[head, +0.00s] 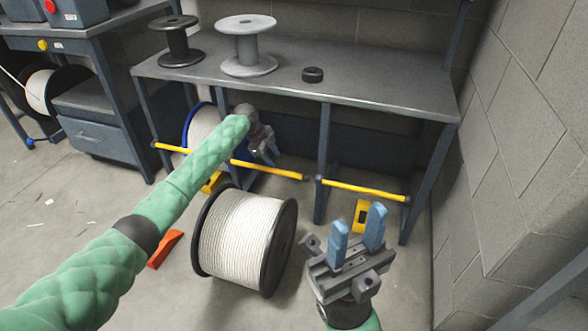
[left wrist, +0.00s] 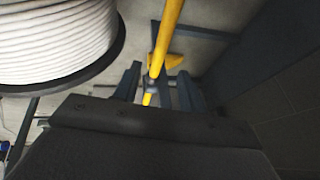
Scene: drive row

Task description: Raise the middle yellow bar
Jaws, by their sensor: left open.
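The middle yellow bar (head: 270,169) runs low across the front of the bench frame, partly hidden behind my left arm. My left gripper (head: 268,153) is at the bar, close to it and just above or behind it in the head view; contact cannot be told. In the left wrist view the yellow bar (left wrist: 168,35) runs down between the open fingers of my left gripper (left wrist: 158,82). My right gripper (head: 358,217) is open and empty at the lower right, apart from the bars.
Another yellow bar (head: 362,190) lies to the right. A white cable drum (head: 243,230) stands on the floor before the bench, and shows large in the left wrist view (left wrist: 55,40). Spools stand on the bench top (head: 350,72). A block wall (head: 520,170) closes the right side.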

